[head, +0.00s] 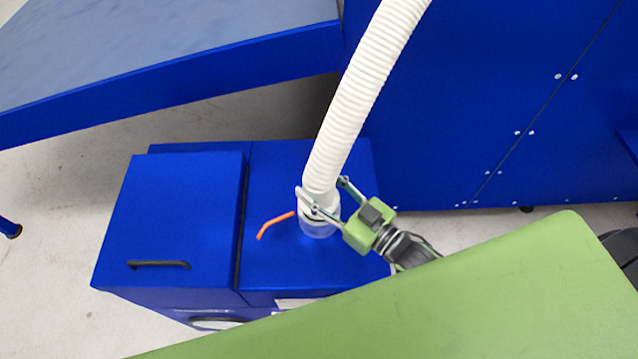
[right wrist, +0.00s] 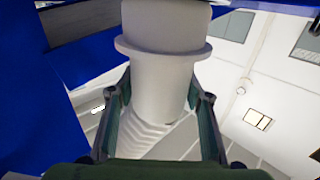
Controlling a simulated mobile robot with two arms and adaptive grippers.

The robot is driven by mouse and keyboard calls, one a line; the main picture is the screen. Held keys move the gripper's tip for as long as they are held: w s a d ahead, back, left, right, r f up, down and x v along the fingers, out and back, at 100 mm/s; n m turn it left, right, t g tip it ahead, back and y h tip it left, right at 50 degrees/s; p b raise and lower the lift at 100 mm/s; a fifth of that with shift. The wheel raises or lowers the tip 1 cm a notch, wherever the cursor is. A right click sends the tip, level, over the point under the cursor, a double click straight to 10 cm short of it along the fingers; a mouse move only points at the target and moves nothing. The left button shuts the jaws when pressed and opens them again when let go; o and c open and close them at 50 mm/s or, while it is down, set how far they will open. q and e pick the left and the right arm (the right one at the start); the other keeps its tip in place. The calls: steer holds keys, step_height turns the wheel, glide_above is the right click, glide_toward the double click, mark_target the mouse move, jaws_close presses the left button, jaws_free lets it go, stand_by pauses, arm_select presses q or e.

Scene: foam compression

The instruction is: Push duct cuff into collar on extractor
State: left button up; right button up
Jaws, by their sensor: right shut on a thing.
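The white ribbed duct (head: 365,85) comes down from the top of the head view and ends in a smooth white cuff (head: 322,198). The collar (head: 318,230), a pale ring, stands on top of the blue extractor (head: 300,262), directly below the cuff. My right gripper (head: 322,188) is shut on the cuff, one finger on each side. In the right wrist view the cuff (right wrist: 160,80) sits between the fingers, with a wide flange (right wrist: 163,48) beyond them. I cannot tell how deep the cuff sits in the collar. My left gripper is not in view.
An orange lever (head: 275,224) sticks up beside the collar. The extractor's left part has a dark handle (head: 158,265). A blue-edged table (head: 170,50) is at upper left, a blue cabinet (head: 480,100) behind. A green surface (head: 450,305) fills the lower right foreground.

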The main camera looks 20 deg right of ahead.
steer(key=shift+f+b, duration=0.8)
steer(key=shift+f, duration=0.5)
stand_by(0.6)
steer(key=shift+f, duration=0.35)
stand_by(0.5)
steer(key=o, duration=1.3)
steer(key=v, duration=1.2)
